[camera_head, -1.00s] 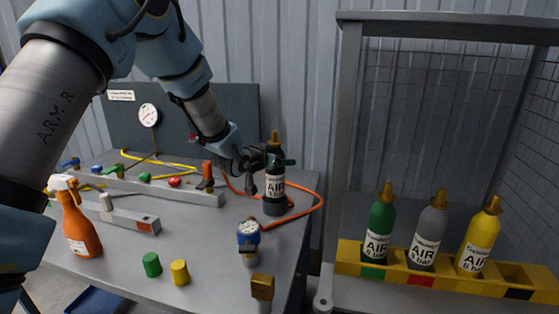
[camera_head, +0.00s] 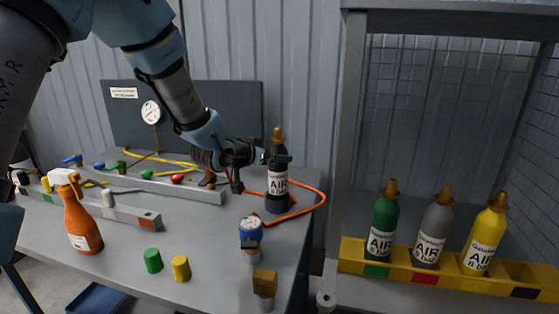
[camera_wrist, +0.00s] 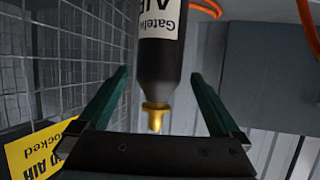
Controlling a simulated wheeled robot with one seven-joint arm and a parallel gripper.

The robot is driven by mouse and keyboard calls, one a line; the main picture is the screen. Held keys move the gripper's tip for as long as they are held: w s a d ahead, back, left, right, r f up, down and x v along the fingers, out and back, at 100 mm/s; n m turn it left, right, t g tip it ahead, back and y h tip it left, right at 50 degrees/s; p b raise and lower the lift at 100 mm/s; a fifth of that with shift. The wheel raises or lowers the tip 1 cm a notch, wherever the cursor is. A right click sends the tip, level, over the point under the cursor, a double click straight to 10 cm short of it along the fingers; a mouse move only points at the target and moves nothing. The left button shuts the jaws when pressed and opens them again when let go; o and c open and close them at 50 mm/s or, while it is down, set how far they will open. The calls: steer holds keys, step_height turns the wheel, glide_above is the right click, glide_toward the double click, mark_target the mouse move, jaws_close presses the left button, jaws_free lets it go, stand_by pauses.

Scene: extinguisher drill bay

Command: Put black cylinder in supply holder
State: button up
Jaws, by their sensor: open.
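The black cylinder (camera_head: 277,183) stands upright on the workbench near its right edge, with a brass top and a white AIR label. My gripper (camera_head: 268,160) is at its upper part, from the left. In the wrist view the black cylinder (camera_wrist: 160,65) lies between the two green fingers of my gripper (camera_wrist: 158,85), which are open with a gap on each side.
An orange hose (camera_head: 322,196) loops on the bench around the black cylinder. A grey cage post (camera_head: 346,130) rises between bench and holder.

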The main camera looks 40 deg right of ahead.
steer(key=v, duration=0.5)
steer(key=shift+s+a+r+b, duration=0.1)
steer(key=shift+a+r+b, duration=0.05)
steer(key=shift+a+b, duration=0.2)
steer(key=w+a+f+n+t+y, duration=0.1)
steer(key=w+a+f+n+y, duration=0.2)
steer(key=a, duration=0.7)
steer(key=w+a+f+n+y, duration=0.1)
steer(key=w+a+n+y, duration=0.2)
steer(key=a, duration=0.7)
steer(key=w+a+f+n+t+y, duration=0.1)
steer(key=w+a+n+y, duration=0.3)
steer(key=a, duration=0.6)
steer(key=s+a+f+n+g+y, duration=0.1)
steer(key=s+a+g, duration=0.1)
steer(key=s+a, duration=0.3)
steer(key=s+a+f+n+g+y, duration=0.1)
steer(key=s+a, duration=0.4)
steer(key=a, duration=0.9)
steer(key=shift+s+n+g+y, duration=0.15)
steer(key=shift+n+g+y, duration=0.15)
steer(key=shift+n+g, duration=0.4)
